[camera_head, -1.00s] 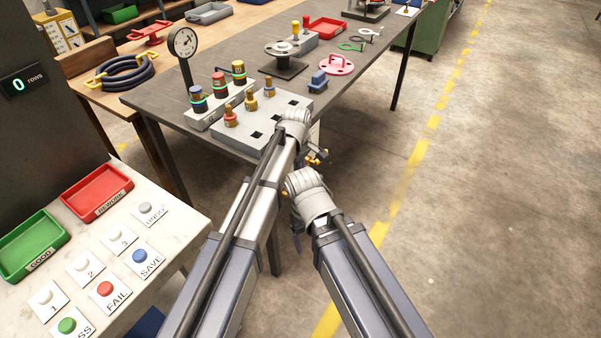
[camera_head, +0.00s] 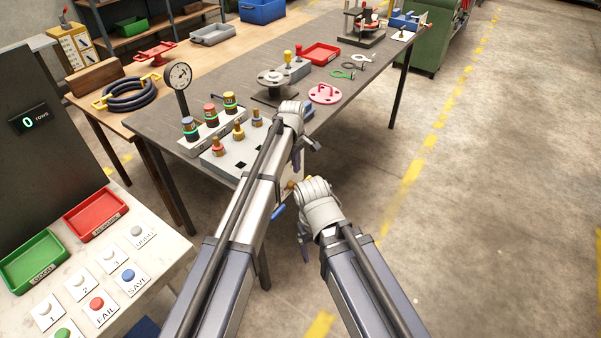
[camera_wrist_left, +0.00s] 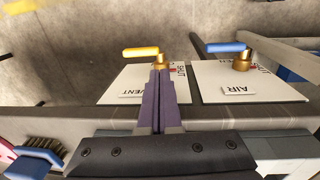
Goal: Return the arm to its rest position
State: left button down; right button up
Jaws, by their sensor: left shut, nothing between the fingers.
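My left arm reaches over the front edge of the dark workbench (camera_head: 190,147) in the head view. My left gripper (camera_head: 297,164) is partly hidden by its own wrist there. In the left wrist view its purple fingers (camera_wrist_left: 159,98) are shut with nothing held. The fingertips appear just at the brass stem of the yellow-handled VENT valve (camera_wrist_left: 142,53); I cannot tell whether they touch. The blue-handled AIR valve (camera_wrist_left: 226,47) is to the right. My right gripper (camera_head: 304,250) hangs beside the bench over the floor, mostly hidden by its wrist.
The grey flanged spool (camera_head: 275,84) stands on the bench behind my left wrist. A dial gauge (camera_head: 179,76), connector blocks and a pink flange (camera_head: 324,94) are nearby. A button console (camera_head: 150,262) is at left. The floor (camera_head: 500,220) at right is clear.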

pick_arm(q)
jog(key=shift+w, duration=0.1)
jog(key=s+a+m, duration=0.5)
jog(key=s+a, duration=0.4)
jog(key=s, duration=0.4)
jog(key=s+a+m, duration=0.5)
jog(key=s+a, duration=0.4)
jog(key=s, duration=0.4)
jog(key=s+d+r+m+y+p, duration=0.1)
jog(key=s+d+r+m+p, duration=0.1)
jog(key=d, duration=0.3)
jog(key=s+d+r+m+g+p, duration=0.1)
jog(key=s+d+r+m+p, duration=0.1)
jog(key=d, duration=0.4)
jog(key=shift+s+d+m+y, duration=0.15)
jog(key=shift+s+m+y, duration=0.2)
jog(key=shift+s, duration=0.5)
jog(key=shift+r, duration=0.1)
